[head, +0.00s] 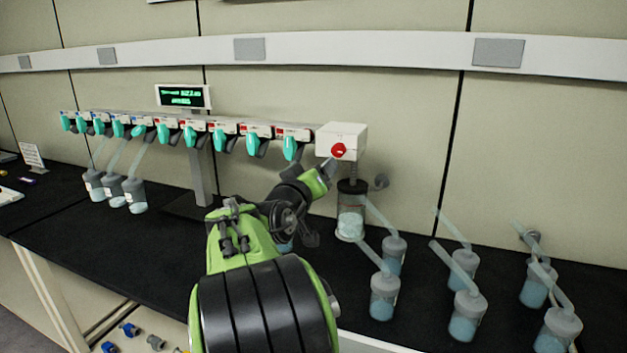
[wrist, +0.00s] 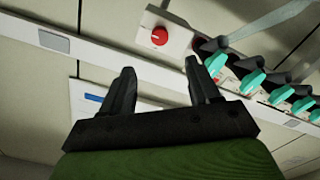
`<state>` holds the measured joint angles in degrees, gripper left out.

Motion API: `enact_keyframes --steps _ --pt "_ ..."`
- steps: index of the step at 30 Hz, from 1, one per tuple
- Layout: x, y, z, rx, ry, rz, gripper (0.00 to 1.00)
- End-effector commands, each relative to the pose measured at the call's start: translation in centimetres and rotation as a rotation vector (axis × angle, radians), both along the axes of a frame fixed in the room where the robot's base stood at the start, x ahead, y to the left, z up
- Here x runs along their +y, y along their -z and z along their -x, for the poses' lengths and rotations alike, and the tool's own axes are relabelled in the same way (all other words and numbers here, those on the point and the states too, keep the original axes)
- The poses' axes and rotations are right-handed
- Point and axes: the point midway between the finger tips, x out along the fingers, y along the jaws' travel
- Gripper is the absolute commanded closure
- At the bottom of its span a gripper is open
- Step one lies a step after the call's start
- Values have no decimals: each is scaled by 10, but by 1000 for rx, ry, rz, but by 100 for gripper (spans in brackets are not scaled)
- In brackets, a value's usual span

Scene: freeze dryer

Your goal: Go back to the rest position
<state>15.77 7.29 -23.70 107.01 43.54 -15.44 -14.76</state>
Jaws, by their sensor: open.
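My green and black arm reaches up over the bench in the head view. My gripper's fingers are mostly hidden behind the arm there. In the wrist view my gripper (wrist: 160,85) is open, with its two black fingers apart and nothing between them. Beyond the fingers are a white box with a red knob (wrist: 159,36) and a row of teal valves (wrist: 251,83). In the head view the red knob (head: 338,150) sits on the white box (head: 350,132) at the right end of the manifold, just past the arm's end.
A jar (head: 351,222) stands below the white box. Several flasks with blue contents (head: 467,315) stand on the black bench (head: 120,252) at the right. Three flasks (head: 113,190) stand at the left. A green display (head: 182,96) rises above the manifold. The bench's left middle is clear.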

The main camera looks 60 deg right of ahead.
Motion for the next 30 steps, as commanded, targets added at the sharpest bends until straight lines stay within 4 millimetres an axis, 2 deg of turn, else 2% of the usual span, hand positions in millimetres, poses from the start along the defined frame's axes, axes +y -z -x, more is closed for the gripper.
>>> enact_keyframes --steps 3,6,25,26,28,29,30 --pt "17 0 2 -2 -3 -2 39" --pt "22 0 3 -1 0 0 39" --pt "25 1 2 -11 -14 -23 39" --pt "31 3 -1 -21 -35 -57 39" --pt "58 12 -13 -65 -133 -201 39" --pt "77 18 -20 -79 -192 -282 39" --pt "108 26 -28 -91 -277 -396 39"
